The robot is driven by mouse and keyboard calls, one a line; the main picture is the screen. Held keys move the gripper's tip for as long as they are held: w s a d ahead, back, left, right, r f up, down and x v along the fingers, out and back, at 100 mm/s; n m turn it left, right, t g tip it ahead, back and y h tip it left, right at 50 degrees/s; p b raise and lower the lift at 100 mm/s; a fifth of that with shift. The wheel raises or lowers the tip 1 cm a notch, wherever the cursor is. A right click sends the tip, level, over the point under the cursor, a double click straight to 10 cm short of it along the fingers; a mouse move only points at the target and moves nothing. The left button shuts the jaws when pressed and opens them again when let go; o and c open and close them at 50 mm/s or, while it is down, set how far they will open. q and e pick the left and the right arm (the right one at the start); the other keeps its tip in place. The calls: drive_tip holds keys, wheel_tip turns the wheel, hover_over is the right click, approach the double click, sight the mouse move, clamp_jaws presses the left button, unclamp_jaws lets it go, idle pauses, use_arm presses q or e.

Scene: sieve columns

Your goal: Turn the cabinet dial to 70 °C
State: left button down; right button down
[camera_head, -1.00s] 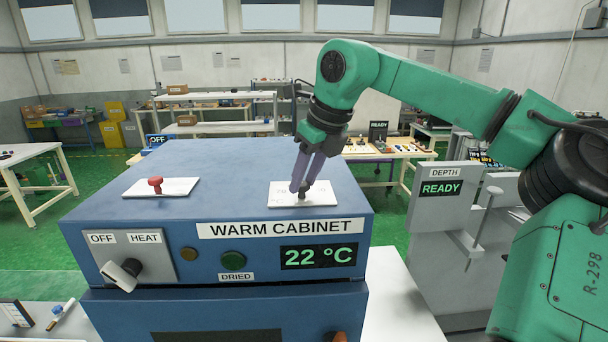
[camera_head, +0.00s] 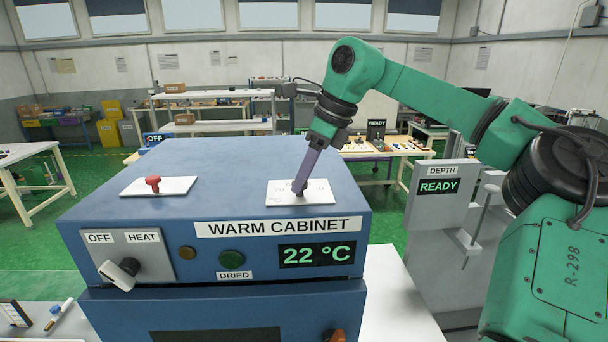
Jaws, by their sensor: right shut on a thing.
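The blue warm cabinet (camera_head: 215,170) stands in front of me. On its top right is a white dial plate (camera_head: 322,192) with printed markings, of which "70" shows near the left and more marks near the right. My right gripper (camera_head: 299,188) points down over this plate, shut on the small dark dial knob (camera_head: 300,193), which its fingers mostly hide. The display (camera_head: 317,255) on the cabinet front reads 22 °C. My left gripper is not in view.
A second white plate with a red knob (camera_head: 153,184) sits on the cabinet's top left. The front has an OFF/HEAT switch (camera_head: 122,272) and a green DRIED button (camera_head: 232,260). A DEPTH panel reading READY (camera_head: 441,188) stands to the right.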

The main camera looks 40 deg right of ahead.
drive_tip(key=c, duration=0.5)
unclamp_jaws()
drive_tip(key=shift+r, duration=0.1)
drive_tip(key=v, duration=1.4)
drive_tip(key=shift+r, duration=0.2)
